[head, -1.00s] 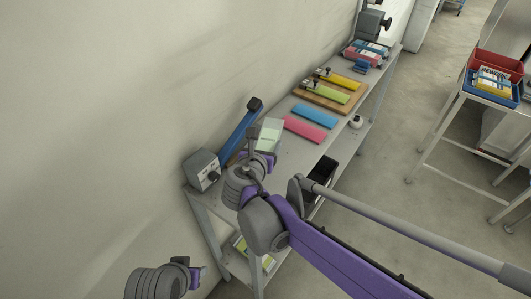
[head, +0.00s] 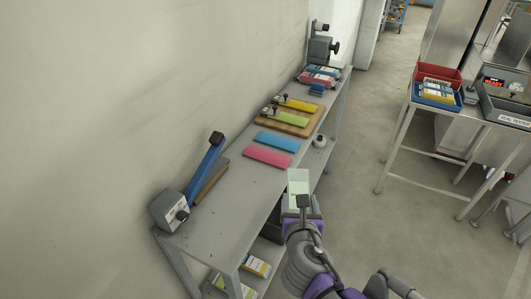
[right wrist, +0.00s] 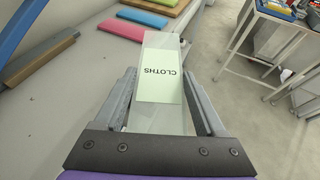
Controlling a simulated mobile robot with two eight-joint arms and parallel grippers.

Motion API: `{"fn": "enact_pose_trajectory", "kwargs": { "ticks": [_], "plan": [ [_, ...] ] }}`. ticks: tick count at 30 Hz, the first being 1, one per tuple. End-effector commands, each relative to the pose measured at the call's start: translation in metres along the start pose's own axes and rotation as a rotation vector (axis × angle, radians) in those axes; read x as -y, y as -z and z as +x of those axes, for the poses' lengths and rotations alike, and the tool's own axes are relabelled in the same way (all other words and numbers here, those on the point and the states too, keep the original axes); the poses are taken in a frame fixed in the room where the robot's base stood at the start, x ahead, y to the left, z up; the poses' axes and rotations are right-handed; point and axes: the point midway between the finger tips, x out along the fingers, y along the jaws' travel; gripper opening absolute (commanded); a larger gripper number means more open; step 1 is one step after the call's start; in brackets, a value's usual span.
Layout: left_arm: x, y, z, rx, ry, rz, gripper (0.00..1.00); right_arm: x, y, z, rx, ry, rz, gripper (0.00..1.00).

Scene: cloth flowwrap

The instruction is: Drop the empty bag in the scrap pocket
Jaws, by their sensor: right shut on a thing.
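The bag (head: 298,183) is clear with a pale green panel. It reads CLOTHS, upside down, in the right wrist view (right wrist: 160,85), and I cannot see into it fully. My right gripper (head: 303,203) is shut on it and holds it up by the bench's front edge; its fingers also flank the bag in the right wrist view (right wrist: 162,100). A dark open box (head: 272,228), perhaps the scrap pocket, shows partly below the bench edge, mostly hidden behind my right gripper and arm. My left gripper is out of view.
The grey bench (head: 225,215) carries a blue-armed sealer (head: 205,165), a pink strip (head: 267,157), a blue strip (head: 277,142) and a wooden board (head: 290,122). A side table (head: 415,105) with trays stands right. Open floor lies between.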

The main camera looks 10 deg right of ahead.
Motion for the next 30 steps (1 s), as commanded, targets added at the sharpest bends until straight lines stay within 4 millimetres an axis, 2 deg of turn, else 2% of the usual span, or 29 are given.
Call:
{"fn": "enact_pose_trajectory", "kwargs": {
  "ticks": [4,8,15,21,25,30],
  "plan": [
    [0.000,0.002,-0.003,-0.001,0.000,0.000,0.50,0.001,-0.003,0.003,0.000,0.002,0.001,0.14],
    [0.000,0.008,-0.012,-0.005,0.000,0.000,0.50,-0.003,-0.011,0.019,-0.001,0.011,0.004,0.14],
    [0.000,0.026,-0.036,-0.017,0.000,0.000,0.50,-0.009,-0.024,0.071,-0.002,0.037,0.014,0.14],
    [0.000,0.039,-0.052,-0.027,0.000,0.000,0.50,-0.010,-0.026,0.107,0.000,0.052,0.021,0.14],
    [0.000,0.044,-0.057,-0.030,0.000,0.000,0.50,-0.009,-0.025,0.119,0.001,0.057,0.024,0.14],
    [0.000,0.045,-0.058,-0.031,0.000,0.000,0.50,-0.009,-0.022,0.125,0.000,0.060,0.025,0.14]
  ]
}}
